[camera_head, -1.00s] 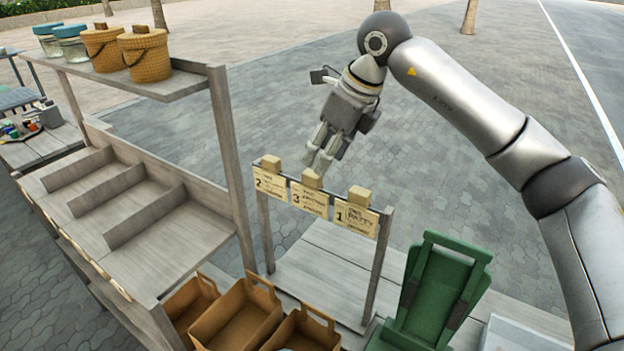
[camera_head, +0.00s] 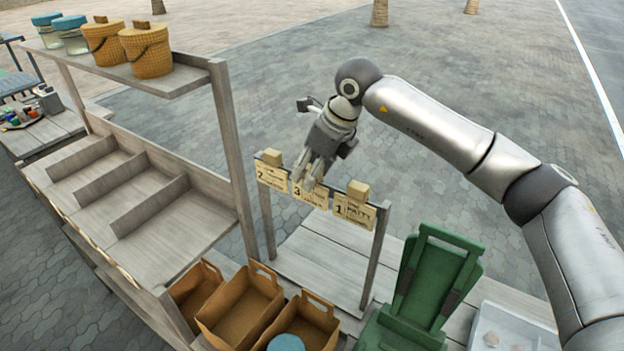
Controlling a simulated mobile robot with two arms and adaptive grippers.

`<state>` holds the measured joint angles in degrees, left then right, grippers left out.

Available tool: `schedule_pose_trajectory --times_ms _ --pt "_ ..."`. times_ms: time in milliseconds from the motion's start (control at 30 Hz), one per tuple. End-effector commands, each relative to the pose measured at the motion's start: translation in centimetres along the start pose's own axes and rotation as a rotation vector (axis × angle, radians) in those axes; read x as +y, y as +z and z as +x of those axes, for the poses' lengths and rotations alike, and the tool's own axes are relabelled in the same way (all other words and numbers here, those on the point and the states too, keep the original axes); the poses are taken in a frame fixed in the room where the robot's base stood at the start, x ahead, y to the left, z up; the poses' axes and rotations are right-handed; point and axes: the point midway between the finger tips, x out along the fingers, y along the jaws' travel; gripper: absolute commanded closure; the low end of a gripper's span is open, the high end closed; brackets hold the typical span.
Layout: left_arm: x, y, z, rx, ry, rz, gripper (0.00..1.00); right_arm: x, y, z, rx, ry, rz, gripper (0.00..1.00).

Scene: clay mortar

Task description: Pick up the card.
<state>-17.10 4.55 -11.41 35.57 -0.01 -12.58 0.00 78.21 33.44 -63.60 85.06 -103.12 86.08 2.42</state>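Three cream cards with black print hang in a row on a wooden frame (camera_head: 378,262). The left card (camera_head: 272,178) shows a 2, the middle card (camera_head: 310,198) a 3, and the right card (camera_head: 354,211) a 1. Wooden blocks top the left card (camera_head: 272,157) and right card (camera_head: 358,190). My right gripper (camera_head: 308,183) points down at the middle card, its fingers covering that card's top and hiding its block. Whether the fingers grip it I cannot tell. My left gripper is out of view.
A wooden shelf unit with empty slanted compartments (camera_head: 150,215) stands left, with baskets (camera_head: 146,52) on its top shelf. Brown boxes (camera_head: 240,305) stand below the frame. A green stand (camera_head: 430,275) and a pale tray (camera_head: 510,335) are at right. Open paving lies behind.

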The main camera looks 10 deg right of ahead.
Motion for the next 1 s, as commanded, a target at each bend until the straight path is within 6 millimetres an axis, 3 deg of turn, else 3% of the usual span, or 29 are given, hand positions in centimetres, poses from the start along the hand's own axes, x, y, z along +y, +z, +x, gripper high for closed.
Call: schedule_pose_trajectory --times_ms 33,300,733,1000 --pt "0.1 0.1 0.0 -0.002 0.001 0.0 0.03 0.0 0.0 0.0 0.0 0.0 0.0 0.65" --pt "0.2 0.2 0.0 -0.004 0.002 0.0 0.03 0.0 0.0 -0.1 0.0 0.0 0.0 0.97" --pt "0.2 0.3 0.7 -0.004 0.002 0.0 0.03 -0.1 0.2 -0.5 -0.002 -0.002 0.0 0.97" --pt "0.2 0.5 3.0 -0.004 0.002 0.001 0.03 0.1 1.1 -3.2 -0.005 -0.002 -0.002 0.97"
